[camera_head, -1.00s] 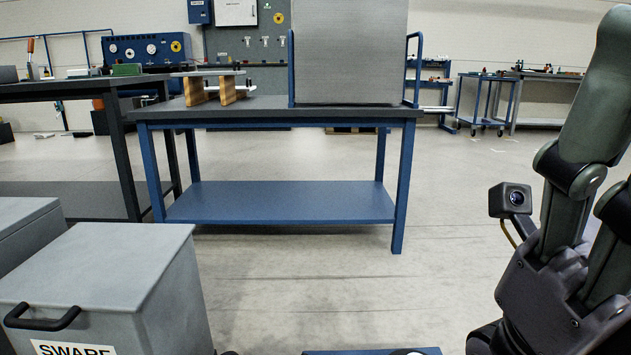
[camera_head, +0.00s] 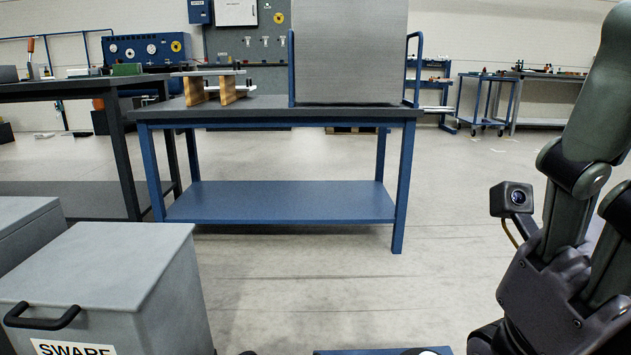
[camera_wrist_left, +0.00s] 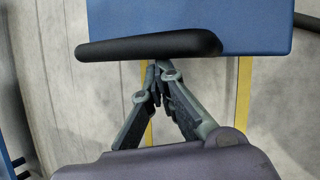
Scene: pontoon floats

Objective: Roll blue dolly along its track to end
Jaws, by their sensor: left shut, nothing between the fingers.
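The blue dolly deck (camera_wrist_left: 265,35) fills the top right of the left wrist view. A thick black bar (camera_wrist_left: 150,45), seemingly its handle, crosses its near edge. Two yellow floor lines (camera_wrist_left: 243,90) run down from the deck like a track. My left gripper (camera_wrist_left: 158,66) is shut and empty, its tips right at the bar; whether they touch is unclear. In the head view only a blue strip of the dolly (camera_head: 330,352) shows at the bottom edge.
A grey swarf bin (camera_head: 95,265) with a black handle stands at lower left, another grey box (camera_head: 25,225) beside it. A blue-legged bench (camera_head: 280,200) stands ahead, a dark table (camera_head: 75,92) at left.

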